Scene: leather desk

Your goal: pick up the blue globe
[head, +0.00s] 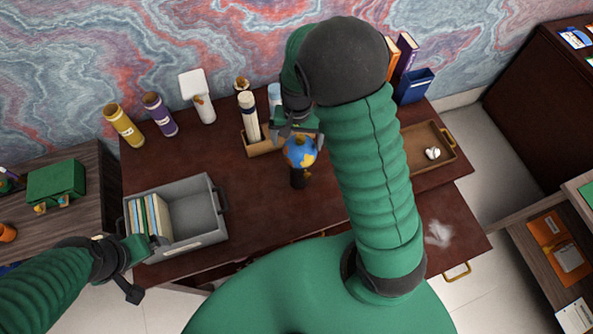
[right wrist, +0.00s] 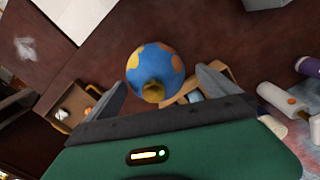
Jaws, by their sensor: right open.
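The blue globe (head: 300,150) has yellow-orange land patches and stands on a dark base on the desk, near its middle. My right gripper (head: 297,130) is just behind and above the globe in the head view. In the right wrist view the globe (right wrist: 155,68) sits ahead of and between the two open fingers (right wrist: 165,85); I cannot tell whether they touch it. My left gripper (head: 135,270) is at the lower left, beside the grey bin; its opening is unclear.
A grey bin (head: 205,240) with books stands left on the desk (head: 265,215). A wooden holder (head: 262,147) with bottles is close left of the globe. A wooden tray (head: 440,165) lies right. Yellow (head: 125,127) and purple (head: 160,115) bottles stand at the back left.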

